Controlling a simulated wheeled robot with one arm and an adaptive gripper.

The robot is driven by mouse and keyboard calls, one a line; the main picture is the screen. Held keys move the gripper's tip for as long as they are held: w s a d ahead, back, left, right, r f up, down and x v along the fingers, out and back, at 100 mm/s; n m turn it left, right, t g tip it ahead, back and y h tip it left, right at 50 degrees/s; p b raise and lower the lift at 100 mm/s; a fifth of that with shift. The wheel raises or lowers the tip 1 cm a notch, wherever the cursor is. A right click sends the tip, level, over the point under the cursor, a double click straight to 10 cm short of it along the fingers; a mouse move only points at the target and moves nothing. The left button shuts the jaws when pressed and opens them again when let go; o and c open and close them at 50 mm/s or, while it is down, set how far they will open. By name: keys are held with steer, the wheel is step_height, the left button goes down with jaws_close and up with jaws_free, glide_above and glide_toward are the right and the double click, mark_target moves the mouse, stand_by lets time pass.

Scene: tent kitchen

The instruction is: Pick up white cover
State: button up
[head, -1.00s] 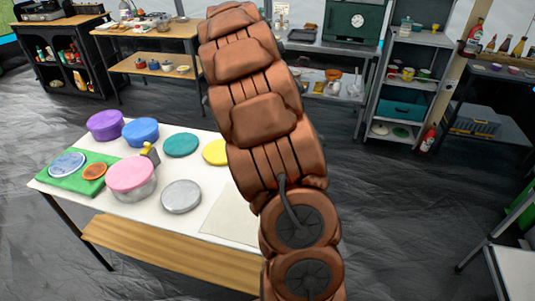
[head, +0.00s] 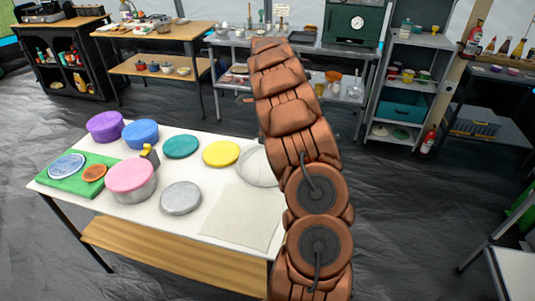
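A round whitish cover (head: 252,167) lies on the right part of the white table, beside the yellow lid. My brown arm hides its right side. A flat off-white square sheet (head: 238,217) lies in front of it on the table. A grey round lid (head: 181,198) lies to the left of the sheet. My arm rises across the right end of the table, and its gripper does not show, so its state and anything in it are hidden.
The white table (head: 215,185) also bears a yellow lid (head: 221,153), a teal lid (head: 181,146), a pink-lidded pot (head: 131,176), blue (head: 140,133) and purple (head: 105,125) lidded containers, and a green board (head: 72,180). Shelves stand behind. Floor right of the table is clear.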

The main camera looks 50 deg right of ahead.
mark_target(267, 153)
steer(key=f, duration=0.2)
steer(key=f+p, duration=0.1)
steer(key=f, duration=0.1)
steer(key=shift+s+d+f, duration=0.1)
steer(key=shift+s+f, duration=0.05)
steer(key=shift+s, duration=0.05)
steer(key=shift+f+p, duration=0.3)
steer(key=shift+f, duration=0.2)
steer(key=shift+c, duration=0.2)
steer(key=c, duration=0.8)
